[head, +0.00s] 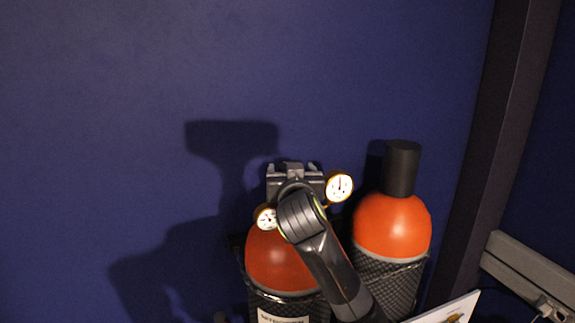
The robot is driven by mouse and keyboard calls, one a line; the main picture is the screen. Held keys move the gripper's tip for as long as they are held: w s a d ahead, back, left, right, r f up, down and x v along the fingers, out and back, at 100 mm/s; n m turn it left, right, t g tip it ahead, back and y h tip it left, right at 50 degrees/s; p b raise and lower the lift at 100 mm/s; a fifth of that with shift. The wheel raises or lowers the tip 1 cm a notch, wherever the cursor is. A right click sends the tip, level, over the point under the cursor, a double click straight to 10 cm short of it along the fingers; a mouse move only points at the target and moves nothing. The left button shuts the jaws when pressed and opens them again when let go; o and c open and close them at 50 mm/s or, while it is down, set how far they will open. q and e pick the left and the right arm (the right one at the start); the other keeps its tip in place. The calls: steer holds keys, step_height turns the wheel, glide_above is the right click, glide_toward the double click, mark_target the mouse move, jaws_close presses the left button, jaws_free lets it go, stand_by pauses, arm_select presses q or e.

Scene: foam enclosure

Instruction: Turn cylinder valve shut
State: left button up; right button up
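An orange gas cylinder (275,262) stands upright against the blue wall, wrapped in dark mesh with a label low on its front. Two round brass-rimmed gauges are at its top: a larger one (339,186) on the right and a smaller one (267,217) on the left. My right gripper (293,169), on the arm coming in from the lower right, is at the cylinder's top between the gauges. The gripper and wrist hide the valve, so I cannot tell whether the fingers are touching or gripping it. My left gripper is out of view.
A second orange cylinder (391,225) with a black cap (402,167) stands close on the right. A dark post (502,150) and a grey rail (525,275) are farther right. A white panel (447,311) shows at the bottom. The wall area on the left is clear.

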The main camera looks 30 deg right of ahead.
steer(key=shift+r, duration=0.15)
steer(key=shift+s+a+r, duration=0.1)
steer(key=shift+s+a, duration=0.1)
steer(key=shift+s, duration=0.05)
steer(key=c, duration=1)
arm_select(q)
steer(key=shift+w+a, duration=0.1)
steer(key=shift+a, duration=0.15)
arm_select(e)
steer(key=shift+o, duration=0.2)
